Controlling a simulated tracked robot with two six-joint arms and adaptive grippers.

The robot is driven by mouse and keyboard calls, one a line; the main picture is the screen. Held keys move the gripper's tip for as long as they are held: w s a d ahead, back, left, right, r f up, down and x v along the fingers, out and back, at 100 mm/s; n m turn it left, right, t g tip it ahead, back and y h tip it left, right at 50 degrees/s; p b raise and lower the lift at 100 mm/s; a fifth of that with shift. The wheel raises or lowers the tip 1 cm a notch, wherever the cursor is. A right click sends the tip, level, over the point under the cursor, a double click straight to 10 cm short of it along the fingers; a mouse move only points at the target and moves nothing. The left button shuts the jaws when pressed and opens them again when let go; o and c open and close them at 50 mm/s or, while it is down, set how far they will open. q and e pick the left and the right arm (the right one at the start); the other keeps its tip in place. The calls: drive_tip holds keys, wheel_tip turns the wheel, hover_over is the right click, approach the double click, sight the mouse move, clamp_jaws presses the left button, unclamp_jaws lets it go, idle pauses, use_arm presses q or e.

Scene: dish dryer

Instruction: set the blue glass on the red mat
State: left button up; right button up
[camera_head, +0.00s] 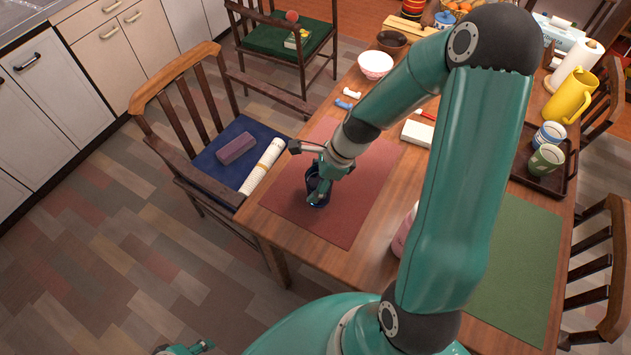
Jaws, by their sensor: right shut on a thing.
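The blue glass (312,190) is dark blue and appears upright over the left part of the red mat (341,226). I cannot tell whether its base touches the mat. My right gripper (319,184) is shut on the glass, and its fingers hide part of it. The red mat lies flat at the table's left side; my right arm passes over its far part. My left gripper (186,349) shows only in part at the bottom edge, low over the floor and away from the table; its jaws are not clear.
A white bowl (375,64), small rests (345,102) and a white block (417,133) are beyond the mat. A tray (542,178) with cups and a yellow pitcher (571,97) are at right. The green mat (521,262) looks bare. A chair (190,135) stands left.

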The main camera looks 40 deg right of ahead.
drive_tip(key=o, duration=1.3)
drive_tip(key=shift+f, duration=0.1)
drive_tip(key=shift+d+r, duration=0.1)
drive_tip(key=shift+r, duration=0.2)
drive_tip(key=p+v, duration=0.2)
drive_tip(key=v, duration=0.9)
drive_tip(key=shift+s+r, duration=0.15)
drive_tip(key=shift+r, duration=0.15)
